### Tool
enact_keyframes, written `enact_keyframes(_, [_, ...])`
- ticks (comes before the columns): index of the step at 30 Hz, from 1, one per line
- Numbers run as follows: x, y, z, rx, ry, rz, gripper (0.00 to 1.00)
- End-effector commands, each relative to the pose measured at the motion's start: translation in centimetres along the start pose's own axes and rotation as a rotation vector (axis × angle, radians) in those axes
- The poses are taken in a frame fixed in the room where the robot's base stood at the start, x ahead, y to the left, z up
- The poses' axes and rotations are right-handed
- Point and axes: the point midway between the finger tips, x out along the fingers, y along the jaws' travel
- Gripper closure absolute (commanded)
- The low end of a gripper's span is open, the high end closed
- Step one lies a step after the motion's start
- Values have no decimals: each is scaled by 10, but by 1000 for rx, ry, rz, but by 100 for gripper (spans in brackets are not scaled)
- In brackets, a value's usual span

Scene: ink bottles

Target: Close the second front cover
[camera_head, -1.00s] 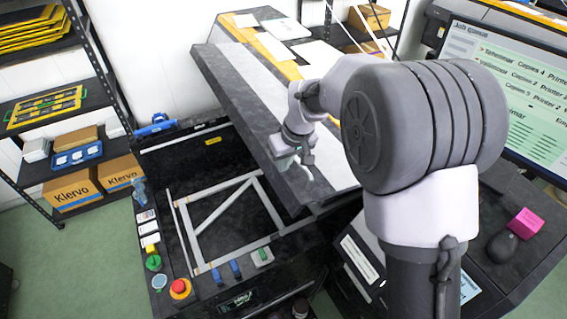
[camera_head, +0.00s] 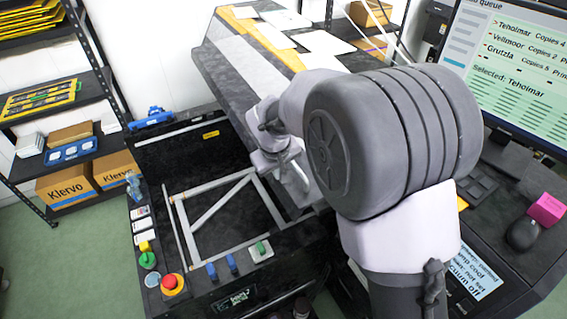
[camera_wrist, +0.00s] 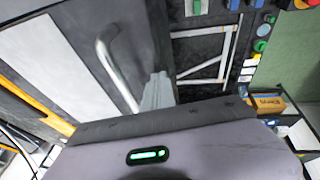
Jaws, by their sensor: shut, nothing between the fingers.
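A long dark cover with a pale stripe (camera_head: 240,82) slants from the upper middle of the head view down to the right of the open machine bay. In the wrist view the cover's dark panel (camera_wrist: 72,28) carries a curved silver handle (camera_wrist: 112,65). My gripper (camera_wrist: 157,90) shows there as closed grey fingers beside the handle's lower end, near the cover's edge. I see nothing held, and cannot tell whether the fingers touch the cover. In the head view my arm hides part of the cover, and my gripper (camera_head: 299,188) is low against its near end.
The open black bay (camera_head: 222,205) holds a pale metal frame. A red stop button (camera_head: 170,283) and several coloured switches line its front and left edges. Shelves with boxes (camera_head: 68,187) stand at left.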

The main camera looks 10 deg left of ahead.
Motion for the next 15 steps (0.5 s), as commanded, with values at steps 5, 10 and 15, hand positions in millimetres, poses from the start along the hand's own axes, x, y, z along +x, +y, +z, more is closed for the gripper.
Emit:
enact_keyframes(5, [75,-16,22,-50,-3,156,100])
enact_keyframes(10, [126,-15,37,-94,-7,312,100])
enact_keyframes(15, [171,-4,52,-119,-10,419,100])
